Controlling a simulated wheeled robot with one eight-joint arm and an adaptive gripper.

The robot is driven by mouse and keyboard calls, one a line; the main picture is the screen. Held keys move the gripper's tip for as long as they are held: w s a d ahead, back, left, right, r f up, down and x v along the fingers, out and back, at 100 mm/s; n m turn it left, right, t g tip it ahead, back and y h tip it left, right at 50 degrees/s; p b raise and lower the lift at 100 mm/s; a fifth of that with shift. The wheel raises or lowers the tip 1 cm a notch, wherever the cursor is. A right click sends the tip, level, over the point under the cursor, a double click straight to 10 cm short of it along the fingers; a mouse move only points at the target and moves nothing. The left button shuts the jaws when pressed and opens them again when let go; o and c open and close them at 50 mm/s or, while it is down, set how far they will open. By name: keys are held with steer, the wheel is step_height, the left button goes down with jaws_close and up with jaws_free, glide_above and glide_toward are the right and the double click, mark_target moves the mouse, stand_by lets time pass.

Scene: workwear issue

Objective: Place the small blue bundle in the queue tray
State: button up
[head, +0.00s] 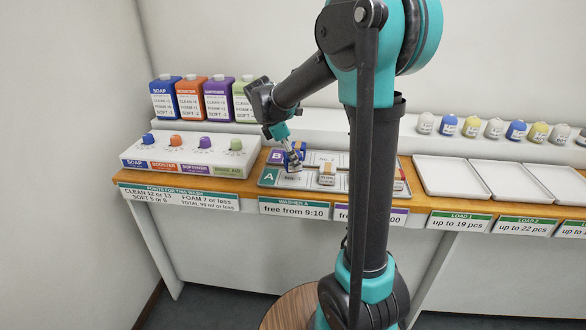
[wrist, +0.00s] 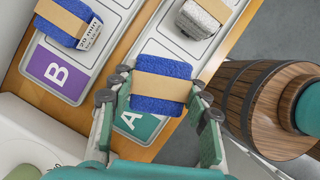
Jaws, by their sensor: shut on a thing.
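My gripper (wrist: 160,97) is shut on a blue bundle with a tan band (wrist: 160,68), one finger on each side of it. In the wrist view the bundle is over the green A end of the two-lane tray (wrist: 112,62), partly covering the letter. I cannot tell whether it touches the tray. In the head view my gripper (head: 292,161) is low over the left end of this tray (head: 268,181). A second blue bundle (wrist: 62,24), with a tan band and a "20 min" label, lies in lane B. A grey bundle with a tan band (wrist: 203,14) lies farther along lane A; the head view shows it too (head: 327,174).
A white dispenser box with coloured knobs (head: 190,155) stands left of the tray. Coloured bottles (head: 190,98) stand behind it. Empty white load trays (head: 447,178) are on the right of the wooden counter. Small coloured items line the back ledge (head: 472,126). My arm hides part of the counter.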

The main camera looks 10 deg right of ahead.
mark_target(293, 168)
steer(key=shift+f, duration=1.95)
steer(key=o, duration=1.2)
steer(key=shift+f, duration=0.1)
steer(key=shift+c, duration=0.2)
steer(key=v, duration=1.2)
steer(key=s+d+f+m+y, duration=0.1)
steer(key=s+d+f+m, duration=0.1)
steer(key=s+f, duration=0.1)
steer(key=s+d+f+m, duration=0.2)
steer(key=s+f+m, duration=0.1)
steer(key=s+d+f+m+t+y, duration=0.1)
steer(key=s+d+f+m, duration=0.1)
steer(key=s+f+m, duration=0.1)
steer(key=shift+s+d+y, duration=0.25)
steer(key=shift+s+y, duration=0.05)
steer(key=s+d+f+m+t+y, duration=0.2)
steer(key=s+f+m, duration=0.8)
steer(key=s, duration=0.2)
steer(key=shift+m+t, duration=0.4)
